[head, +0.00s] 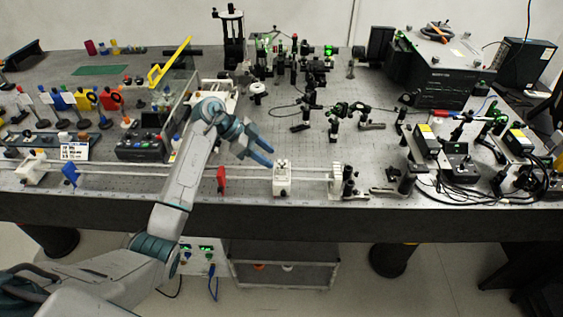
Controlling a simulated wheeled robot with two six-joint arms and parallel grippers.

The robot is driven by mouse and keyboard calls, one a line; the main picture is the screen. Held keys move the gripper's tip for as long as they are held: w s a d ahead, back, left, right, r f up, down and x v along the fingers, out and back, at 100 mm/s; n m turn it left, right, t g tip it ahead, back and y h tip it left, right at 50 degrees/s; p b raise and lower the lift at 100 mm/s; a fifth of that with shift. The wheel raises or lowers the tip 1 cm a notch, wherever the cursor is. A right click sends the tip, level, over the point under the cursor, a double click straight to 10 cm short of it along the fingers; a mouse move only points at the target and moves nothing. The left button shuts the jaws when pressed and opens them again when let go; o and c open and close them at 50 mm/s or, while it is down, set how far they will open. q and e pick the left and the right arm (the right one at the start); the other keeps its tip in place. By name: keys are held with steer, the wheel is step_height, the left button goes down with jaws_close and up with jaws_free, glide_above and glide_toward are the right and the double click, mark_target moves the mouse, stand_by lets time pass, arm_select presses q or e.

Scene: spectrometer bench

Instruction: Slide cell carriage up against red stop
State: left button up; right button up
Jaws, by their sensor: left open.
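The white cell carriage (282,182) sits on the rail (250,178) along the bench's front edge. A small clear or white holder shows on its top. The red stop (221,180) stands on the rail to the left of the carriage, with a clear gap between them. My left gripper (267,154) is open and empty. Its blue fingertips are just behind and to the upper left of the carriage; I cannot tell whether they touch it. My right gripper is not in view.
A blue stop (70,175) stands on the rail further left, near the white end block (32,170). The rail's other end block (336,181) is right of the carriage. Optics posts (335,120) stand behind. Cabled boxes (458,163) crowd the right.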

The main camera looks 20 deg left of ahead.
mark_target(281, 165)
arm_select(q)
steer(key=p+x, duration=0.1)
steer(key=x, duration=0.4)
steer(key=shift+w+d+f, duration=0.1)
steer(key=shift+d, duration=0.1)
steer(key=shift+w+d+f+p, duration=0.1)
steer(key=shift+d+f+p, duration=0.2)
steer(key=shift+f, duration=0.1)
steer(key=shift+c, duration=0.3)
